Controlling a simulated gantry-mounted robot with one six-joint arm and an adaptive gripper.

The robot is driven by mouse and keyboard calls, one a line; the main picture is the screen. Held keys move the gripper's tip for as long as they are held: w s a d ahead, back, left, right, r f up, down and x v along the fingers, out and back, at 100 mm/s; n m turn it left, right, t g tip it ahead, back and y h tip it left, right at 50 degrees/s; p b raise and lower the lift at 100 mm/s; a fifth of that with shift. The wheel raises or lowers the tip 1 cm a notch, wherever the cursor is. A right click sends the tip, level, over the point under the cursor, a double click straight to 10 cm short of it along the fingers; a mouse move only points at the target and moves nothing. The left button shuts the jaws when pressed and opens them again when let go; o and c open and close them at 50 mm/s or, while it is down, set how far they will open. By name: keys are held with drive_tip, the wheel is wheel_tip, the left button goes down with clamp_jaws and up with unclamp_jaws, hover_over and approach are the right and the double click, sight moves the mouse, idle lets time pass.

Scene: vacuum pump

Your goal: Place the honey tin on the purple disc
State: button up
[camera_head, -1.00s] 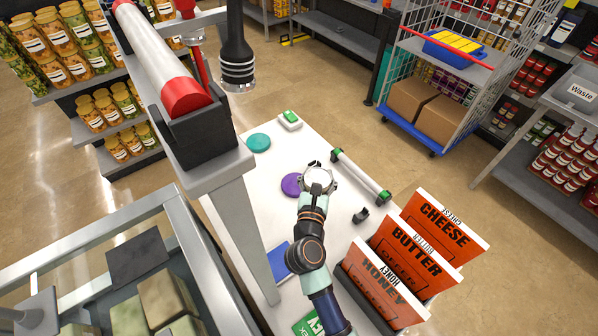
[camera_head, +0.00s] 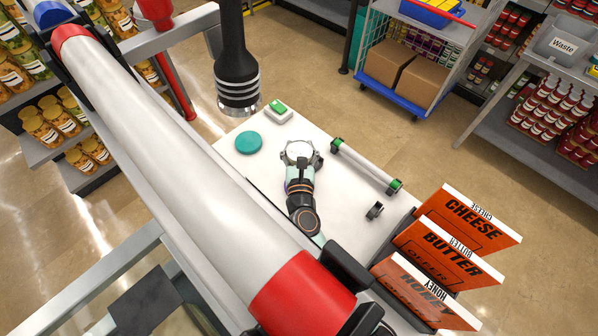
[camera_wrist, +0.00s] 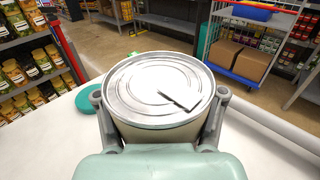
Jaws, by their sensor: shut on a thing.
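My gripper (camera_head: 302,158) is shut on a round tin (camera_wrist: 158,88) with a silver ribbed lid and a pale side. In the wrist view the tin sits between both fingers with its lid facing up; no label is readable. The tin (camera_head: 299,151) also shows in the head view, over the white table; its height above the surface is hard to tell. The purple disc is almost wholly hidden by my arm in the head view, with at most a sliver showing left of the wrist. It does not show in the wrist view.
A teal disc (camera_head: 249,142) lies left of the tin, near a green-buttoned box (camera_head: 278,111). A green-ended bar (camera_head: 366,165) and a small black part (camera_head: 374,210) lie right. Orange CHEESE, BUTTER and HONEY dividers (camera_head: 450,246) stand at the front right. A large roller crosses the left foreground.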

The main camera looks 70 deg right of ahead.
wheel_tip(320, 180, down, 9)
drive_tip(key=b, duration=0.4)
drive_tip(key=shift+w, duration=0.1)
drive_tip(key=shift+f, duration=0.2)
drive_tip(key=o, duration=1.6)
drive_tip(key=shift+o, duration=0.2)
drive_tip(key=shift+r, duration=0.15)
drive_tip(key=shift+a, duration=0.25)
drive_tip(key=v, duration=0.5)
